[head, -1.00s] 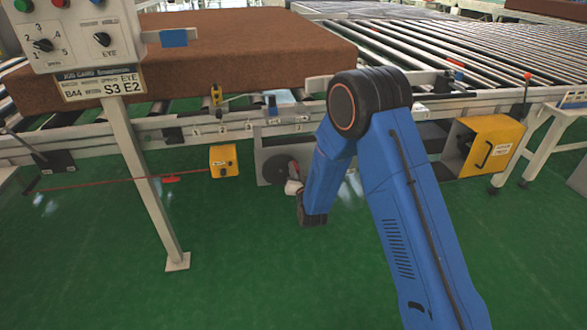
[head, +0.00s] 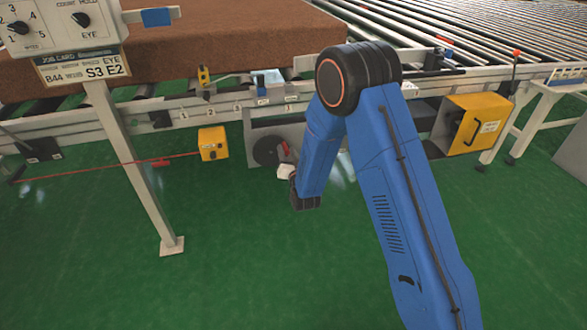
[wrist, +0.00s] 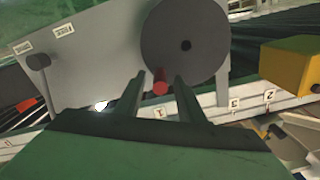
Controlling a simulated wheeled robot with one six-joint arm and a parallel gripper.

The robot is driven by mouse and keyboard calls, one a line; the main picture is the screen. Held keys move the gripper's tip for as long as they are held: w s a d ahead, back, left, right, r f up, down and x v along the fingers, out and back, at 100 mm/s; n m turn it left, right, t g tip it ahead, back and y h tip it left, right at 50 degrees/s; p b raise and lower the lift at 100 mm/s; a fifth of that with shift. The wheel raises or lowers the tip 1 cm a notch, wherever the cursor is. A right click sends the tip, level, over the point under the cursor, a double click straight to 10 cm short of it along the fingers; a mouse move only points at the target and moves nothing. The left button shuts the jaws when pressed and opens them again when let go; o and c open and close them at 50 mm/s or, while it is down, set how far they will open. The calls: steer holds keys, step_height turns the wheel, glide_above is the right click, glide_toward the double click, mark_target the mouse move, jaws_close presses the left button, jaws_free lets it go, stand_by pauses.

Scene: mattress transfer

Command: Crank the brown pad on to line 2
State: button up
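The brown pad (head: 190,48) lies flat on the roller conveyor at the upper left in the head view. Small numbered labels (head: 210,113) run along the rail below it; which one the pad lines up with, I cannot tell. The crank is a dark grey disc (head: 267,151) on a grey housing under the rail, with a red handle (head: 285,149). In the wrist view the disc (wrist: 186,45) is close ahead. The handle (wrist: 160,82) shows between the two fingers of my gripper (wrist: 154,84), which is open with gaps on both sides. Contact is not visible.
A control panel on a post (head: 140,170) stands at the left. A yellow box (head: 213,143) hangs left of the crank, with a red cord (head: 100,172) running left. Another yellow box (head: 472,124) sits at the right. The green floor in front is clear.

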steer(key=v, duration=1.6)
steer(key=shift+w, duration=0.1)
steer(key=s+d+r+g+h, duration=0.1)
steer(key=s+d+r+g, duration=0.2)
steer(key=d+r, duration=0.45)
steer(key=s+d+r+g+h, duration=0.1)
steer(key=s+d+r+g, duration=0.2)
steer(key=d+r, duration=0.45)
steer(key=s+d+r+g+h, duration=0.1)
steer(key=s+d, duration=0.3)
steer(key=s, duration=0.6)
steer(key=s+d+r+n+g+h, duration=0.1)
steer(key=s+d+r+g, duration=0.2)
steer(key=s, duration=0.7)
steer(key=s+d+r+g+h, duration=0.1)
steer(key=s+d+r+g, duration=0.1)
steer(key=s+d, duration=0.5)
steer(key=s, duration=0.4)
steer(key=shift+d+r+n+g, duration=0.25)
steer(key=shift+r+n+g, duration=0.05)
steer(key=shift+r, duration=0.1)
steer(key=shift+w, duration=0.1)
